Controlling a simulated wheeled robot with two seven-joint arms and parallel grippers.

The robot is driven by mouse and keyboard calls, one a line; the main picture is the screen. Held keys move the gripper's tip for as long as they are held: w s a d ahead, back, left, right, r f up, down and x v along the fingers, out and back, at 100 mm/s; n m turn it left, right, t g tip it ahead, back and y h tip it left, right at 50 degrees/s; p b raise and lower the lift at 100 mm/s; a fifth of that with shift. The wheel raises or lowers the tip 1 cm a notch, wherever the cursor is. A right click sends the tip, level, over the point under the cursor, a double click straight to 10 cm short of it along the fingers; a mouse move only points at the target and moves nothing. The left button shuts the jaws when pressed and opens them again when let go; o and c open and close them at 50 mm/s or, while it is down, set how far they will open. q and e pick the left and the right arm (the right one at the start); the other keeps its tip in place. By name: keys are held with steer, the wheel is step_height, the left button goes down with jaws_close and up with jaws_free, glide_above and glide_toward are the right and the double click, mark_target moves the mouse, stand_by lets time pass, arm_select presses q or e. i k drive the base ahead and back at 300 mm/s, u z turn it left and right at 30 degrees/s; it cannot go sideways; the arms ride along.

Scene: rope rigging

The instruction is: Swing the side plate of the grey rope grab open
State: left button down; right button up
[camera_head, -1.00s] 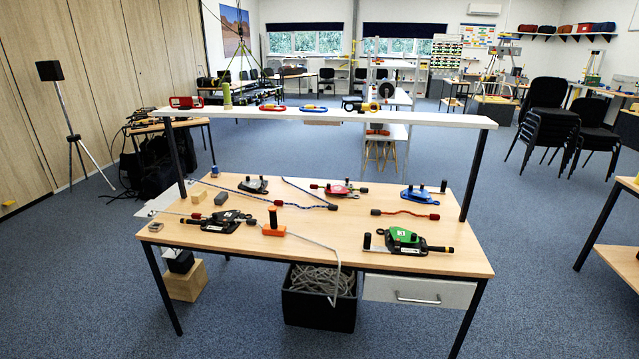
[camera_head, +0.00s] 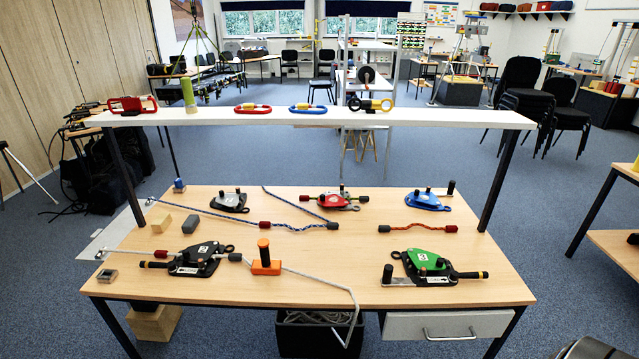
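The grey rope grab (camera_head: 229,202) lies flat at the back left of the wooden table (camera_head: 330,265). It is small here, with a dark upright knob near its right side. Its side plate looks closed over the body, though the detail is too fine to be sure. Neither of my grippers shows in the head view.
A black grab (camera_head: 195,260) lies front left, a green one (camera_head: 428,265) front right, a red one (camera_head: 335,199) and a blue one (camera_head: 425,201) at the back. A white shelf (camera_head: 310,118) spans above the table's back.

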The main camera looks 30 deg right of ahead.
mark_target(333, 201)
steer(key=z, duration=0.35)
steer(key=i, duration=0.85)
steer(key=z, duration=0.7)
